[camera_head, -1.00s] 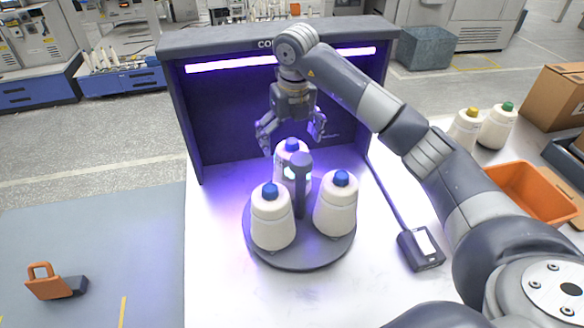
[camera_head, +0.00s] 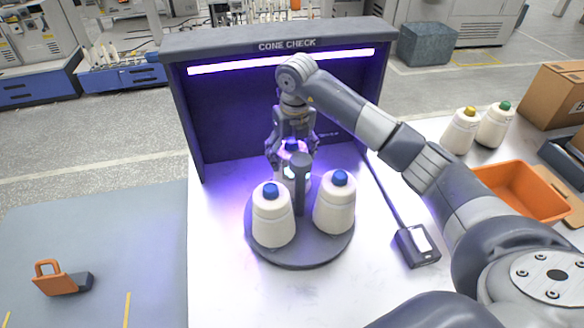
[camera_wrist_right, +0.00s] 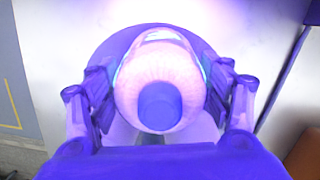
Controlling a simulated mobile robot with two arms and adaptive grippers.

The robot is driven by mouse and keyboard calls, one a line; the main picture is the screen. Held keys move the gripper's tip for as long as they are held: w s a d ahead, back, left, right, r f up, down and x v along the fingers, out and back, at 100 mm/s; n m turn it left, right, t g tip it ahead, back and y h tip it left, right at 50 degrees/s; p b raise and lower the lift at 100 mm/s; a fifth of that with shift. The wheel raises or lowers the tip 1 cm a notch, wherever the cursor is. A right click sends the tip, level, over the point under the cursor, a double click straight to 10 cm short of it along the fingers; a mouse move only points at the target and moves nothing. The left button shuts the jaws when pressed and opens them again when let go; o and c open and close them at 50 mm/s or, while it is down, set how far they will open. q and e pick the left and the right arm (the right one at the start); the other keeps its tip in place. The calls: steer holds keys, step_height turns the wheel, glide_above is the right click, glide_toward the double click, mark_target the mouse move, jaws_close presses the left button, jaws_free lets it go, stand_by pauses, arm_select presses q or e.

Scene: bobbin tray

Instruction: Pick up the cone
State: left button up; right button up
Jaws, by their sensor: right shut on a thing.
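Three white cones with blue tips stand on a dark round turntable (camera_head: 297,258) around a grey centre post (camera_head: 300,184). My right gripper (camera_head: 292,155) is shut on the back cone (camera_head: 283,175), which is partly hidden behind the post. In the right wrist view the gripper's fingers (camera_wrist_right: 159,88) press on both sides of that cone (camera_wrist_right: 160,75), with its blue tip toward the camera. The front left cone (camera_head: 272,218) and the right cone (camera_head: 335,207) stand free of the gripper. My left gripper is not in view.
A dark booth marked CONE CHECK (camera_head: 255,110) with a purple light bar stands behind the turntable. A handheld device (camera_head: 417,245) lies to the right. Cones with yellow (camera_head: 460,133) and green (camera_head: 496,127) tips and an orange bin (camera_head: 520,190) are farther right.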

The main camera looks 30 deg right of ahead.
mark_target(291, 139)
steer(key=shift+c, duration=0.2)
steer(key=shift+w+r, duration=0.1)
steer(key=shift+r, duration=0.3)
step_height(291, 139, up, 6)
steer(key=shift+r+b, duration=0.2)
steer(key=shift+b, duration=1.05)
steer(key=s+d+b, duration=0.2)
steer(key=s+d, duration=0.2)
steer(key=d, duration=0.4)
steer(key=s+d+b, duration=0.3)
steer(key=s+d, duration=0.1)
steer(key=d, duration=0.4)
steer(key=shift+s, duration=0.3)
